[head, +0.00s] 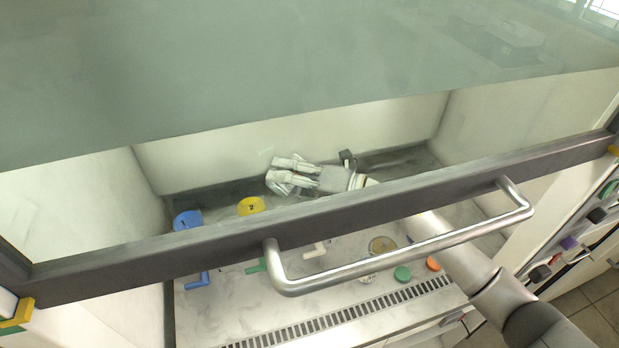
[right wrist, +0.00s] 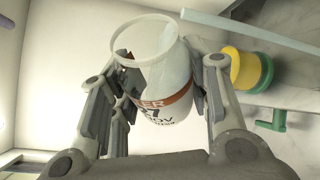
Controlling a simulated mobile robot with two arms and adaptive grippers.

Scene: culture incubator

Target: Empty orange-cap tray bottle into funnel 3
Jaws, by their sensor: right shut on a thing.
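My right gripper (head: 283,175) reaches into the cabinet from the right and is shut on an uncapped bottle. In the right wrist view the white, translucent bottle (right wrist: 172,75) sits between the fingers (right wrist: 160,85). Its open mouth points to the top of that picture; its label has dark lettering and a red-brown band. I cannot tell whether liquid is in it. An orange cap (head: 433,263) lies on the worktop. A pale tap (head: 315,250) shows below the sash bar; any funnel above it is hidden. My left gripper is not in view.
A blue funnel (head: 187,219) and yellow funnel (head: 250,205) stand left of the gripper. A blue tap (head: 197,281) and green tap (head: 255,267) show below. A green cap (head: 402,273) lies by the orange one. The sash handle (head: 400,255) crosses in front.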

